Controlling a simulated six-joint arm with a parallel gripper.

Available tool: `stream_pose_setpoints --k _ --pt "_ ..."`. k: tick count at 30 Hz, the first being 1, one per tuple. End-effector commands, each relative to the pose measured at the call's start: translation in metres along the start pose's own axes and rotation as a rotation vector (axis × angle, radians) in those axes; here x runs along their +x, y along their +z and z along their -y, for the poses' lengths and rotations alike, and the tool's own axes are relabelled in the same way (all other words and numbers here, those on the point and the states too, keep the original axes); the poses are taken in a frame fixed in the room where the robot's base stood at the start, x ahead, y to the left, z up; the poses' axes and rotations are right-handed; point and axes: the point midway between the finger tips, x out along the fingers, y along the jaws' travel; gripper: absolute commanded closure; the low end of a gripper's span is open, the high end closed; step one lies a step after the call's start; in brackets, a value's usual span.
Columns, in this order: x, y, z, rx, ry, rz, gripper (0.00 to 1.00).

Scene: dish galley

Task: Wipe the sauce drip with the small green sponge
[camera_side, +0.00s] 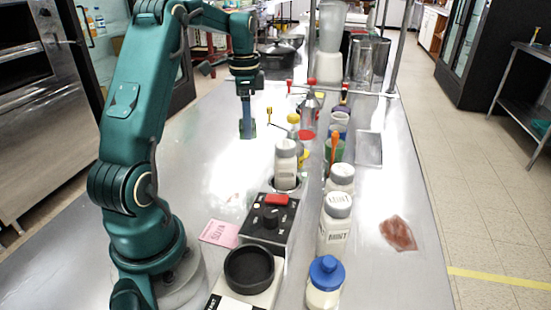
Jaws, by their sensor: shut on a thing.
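My gripper (247,129) points down over the steel counter, left of the row of bottles. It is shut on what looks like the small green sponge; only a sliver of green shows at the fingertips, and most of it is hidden. I cannot tell whether it touches the counter. A flat reddish-brown patch (399,233) lies on the counter at the right, far from my gripper; I cannot tell whether it is sauce or a cloth. A faint orange smear (234,197) shows on the counter between my arm and the black control box.
White bottles (335,224), a blue-capped jar (325,283) and a black control box with a red switch (271,218) crowd the middle. A pink note (219,233) lies beside my base. A blender (330,45) stands behind. The counter left of my gripper is clear.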

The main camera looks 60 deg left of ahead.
Motion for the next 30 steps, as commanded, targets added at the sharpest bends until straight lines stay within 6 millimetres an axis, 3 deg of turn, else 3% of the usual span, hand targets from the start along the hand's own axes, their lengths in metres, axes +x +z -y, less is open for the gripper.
stream_pose_setpoints --k 5,6,8,9,17,22,30 --pt "0.0 0.0 0.0 0.0 0.0 0.0 0.92" --pt "0.0 0.0 0.0 0.0 0.0 0.0 0.49" --pt "0.0 0.0 0.0 0.0 0.0 0.0 0.72" --pt "0.0 0.0 0.0 0.0 0.0 0.0 0.76" --pt "0.002 -0.001 0.002 -0.068 -0.007 -0.003 0.77" --pt "0.013 0.005 -0.011 -0.314 -0.001 -0.001 0.77" --pt "0.024 0.023 -0.048 -0.711 0.004 0.003 0.77"
